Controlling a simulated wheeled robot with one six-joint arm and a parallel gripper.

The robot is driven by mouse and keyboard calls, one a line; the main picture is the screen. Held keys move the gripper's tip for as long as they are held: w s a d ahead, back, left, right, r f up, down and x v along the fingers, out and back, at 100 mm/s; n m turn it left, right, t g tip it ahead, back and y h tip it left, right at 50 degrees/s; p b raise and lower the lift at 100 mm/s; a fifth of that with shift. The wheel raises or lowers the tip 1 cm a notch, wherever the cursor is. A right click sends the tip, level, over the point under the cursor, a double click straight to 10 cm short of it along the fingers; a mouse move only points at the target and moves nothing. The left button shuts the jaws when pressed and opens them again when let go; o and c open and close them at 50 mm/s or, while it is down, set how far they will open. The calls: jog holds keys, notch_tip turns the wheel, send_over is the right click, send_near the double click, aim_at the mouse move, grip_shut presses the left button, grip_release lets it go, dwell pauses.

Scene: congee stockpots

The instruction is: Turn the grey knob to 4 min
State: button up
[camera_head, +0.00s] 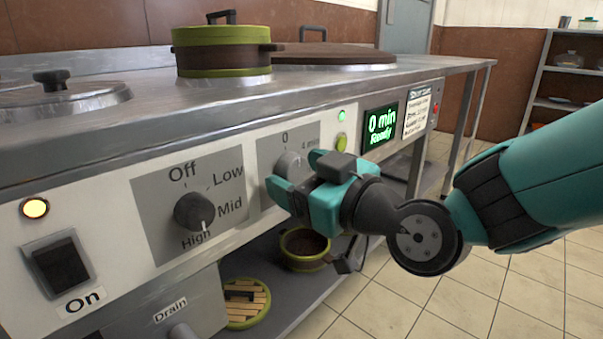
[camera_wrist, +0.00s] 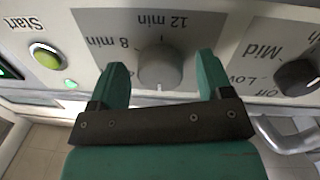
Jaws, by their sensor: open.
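The grey knob (camera_head: 289,163) is on a grey dial plate on the front panel, partly hidden behind my gripper in the head view. The marks 0 and 4 min show above it there. The wrist view shows the knob (camera_wrist: 160,68) upside down, with 8 min and 12 min beside it. My gripper (camera_head: 296,180) is open, with one teal finger on each side of the knob. In the wrist view my gripper (camera_wrist: 163,78) shows gaps between both fingers and the knob. The display (camera_head: 380,126) reads 0 min, Ready.
A dark heat knob (camera_head: 194,211) is left of the grey knob, pointing near High. A green button (camera_head: 341,143) is to the right. The steel counter edge runs above the panel, with a green-banded pot (camera_head: 222,50) on top. A lower shelf holds pots (camera_head: 305,250).

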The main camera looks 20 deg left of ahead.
jog(key=c, duration=0.9)
jog(key=shift+c, duration=0.2)
jog(key=shift+r+m+p, duration=0.1)
jog(key=shift+m+p, duration=0.2)
jog(key=shift+m, duration=0.1)
jog(key=m+p, duration=0.1)
jog(key=m, duration=0.1)
jog(key=shift+r+m+p, duration=0.1)
jog(key=shift+m+p, duration=0.3)
jog(key=m+p, duration=0.1)
jog(key=m, duration=0.1)
jog(key=shift+s+m+p, duration=0.1)
jog(key=shift+m+p, duration=0.2)
jog(key=shift+p, duration=0.05)
jog(key=m+p, duration=0.3)
jog(key=m, duration=0.2)
